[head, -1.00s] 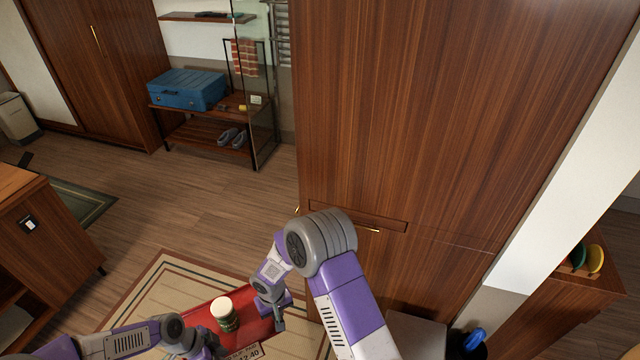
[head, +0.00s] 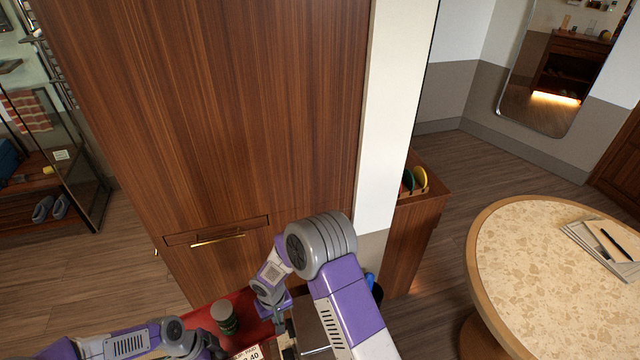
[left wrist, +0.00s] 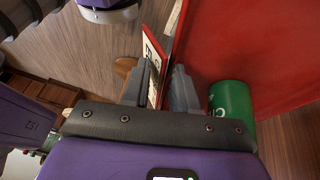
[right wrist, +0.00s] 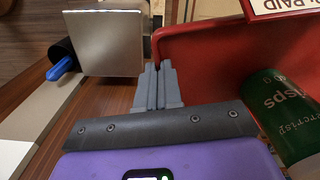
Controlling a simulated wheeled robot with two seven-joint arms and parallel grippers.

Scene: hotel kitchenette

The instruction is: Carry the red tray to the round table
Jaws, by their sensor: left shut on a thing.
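The red tray (head: 252,312) is held in front of me at the bottom of the head view; it also shows in the left wrist view (left wrist: 245,40) and right wrist view (right wrist: 215,60). A green can with a pale lid (head: 224,318) stands on it. My left gripper (left wrist: 160,85) is shut on the tray's edge, by a white price sign with a red border (left wrist: 152,55). My right gripper (right wrist: 159,75) is closed at the opposite rim, its fingers nearly together on the tray wall. The round table (head: 545,275), with a pale speckled top, stands at the right, apart from the tray.
A tall wooden cabinet (head: 215,130) and white wall end (head: 385,130) stand close ahead. A low wooden unit (head: 415,230) stands between wall and table. Papers with a pen (head: 605,245) lie on the table's right side. A grey box (right wrist: 105,42) and dark bin with blue are near the tray.

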